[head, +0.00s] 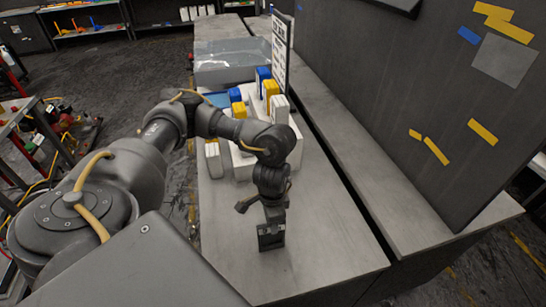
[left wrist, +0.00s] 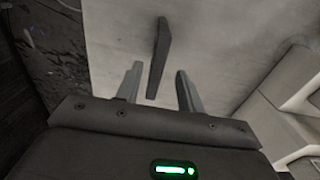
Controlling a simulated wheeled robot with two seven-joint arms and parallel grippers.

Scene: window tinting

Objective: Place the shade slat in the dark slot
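The shade slat, a narrow dark bar (left wrist: 159,55), shows in the left wrist view on the pale grey bench. Its near end lies between the fingertips of my left gripper (left wrist: 159,68) in the picture; a gap shows on both sides. The fingers are open and empty. In the head view my left gripper (head: 271,237) hangs over the near part of the bench, and I cannot make out the slat there for sure. The dark slot is not clearly visible in either view. My right gripper is in neither view.
A white stepped holder (head: 242,166) with blue and yellow boxes stands on the bench (head: 315,255) beyond my gripper. A clear bin (head: 222,67) and an upright sign (head: 280,50) are farther back. A tall dark panel (head: 425,100) stands at the right. The near bench is clear.

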